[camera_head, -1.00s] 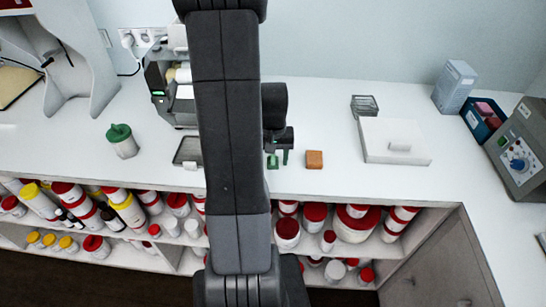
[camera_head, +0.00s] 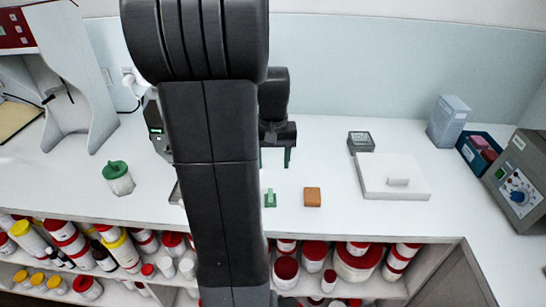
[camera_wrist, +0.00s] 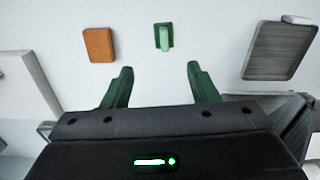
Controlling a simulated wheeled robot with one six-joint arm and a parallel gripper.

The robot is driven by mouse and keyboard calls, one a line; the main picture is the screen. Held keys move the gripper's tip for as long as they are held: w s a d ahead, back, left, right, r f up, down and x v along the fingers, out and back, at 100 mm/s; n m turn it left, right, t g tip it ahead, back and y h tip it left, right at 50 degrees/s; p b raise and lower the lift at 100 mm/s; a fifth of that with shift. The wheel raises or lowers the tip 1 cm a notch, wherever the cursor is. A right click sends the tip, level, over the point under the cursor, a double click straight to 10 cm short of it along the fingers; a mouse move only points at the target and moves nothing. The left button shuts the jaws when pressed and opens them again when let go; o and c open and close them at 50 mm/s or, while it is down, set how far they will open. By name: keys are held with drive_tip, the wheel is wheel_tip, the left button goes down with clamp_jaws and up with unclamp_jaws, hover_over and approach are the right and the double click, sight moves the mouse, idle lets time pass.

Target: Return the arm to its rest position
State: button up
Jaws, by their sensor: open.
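My arm (camera_head: 212,150) rises through the middle of the head view and hides part of the counter behind it. My gripper (camera_head: 274,158) hangs over the counter, its green fingers pointing down. In the wrist view my gripper (camera_wrist: 157,72) has its two green fingers wide apart with nothing between them. A small green piece (camera_head: 270,199) lies on the counter below the fingers, apart from them. It also shows in the wrist view (camera_wrist: 163,37), beyond the fingertips. An orange-brown block (camera_head: 312,197) lies just right of it, also seen in the wrist view (camera_wrist: 99,45).
A green-lidded jar (camera_head: 118,178) stands left. Shelves of jars lie below the counter (camera_head: 430,215).

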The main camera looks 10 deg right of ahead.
sight(271, 194)
drive_tip(key=shift+r, duration=0.5)
drive_tip(key=shift+f, duration=0.15)
drive_tip(key=f, duration=0.4)
drive_tip(key=f+p, duration=0.1)
drive_tip(key=f, duration=0.4)
drive_tip(key=a+f, duration=0.1)
drive_tip(key=f, duration=0.3)
drive_tip(key=shift+s+f, duration=0.3)
drive_tip(key=shift+s, duration=0.05)
drive_tip(key=shift+w+d, duration=0.1)
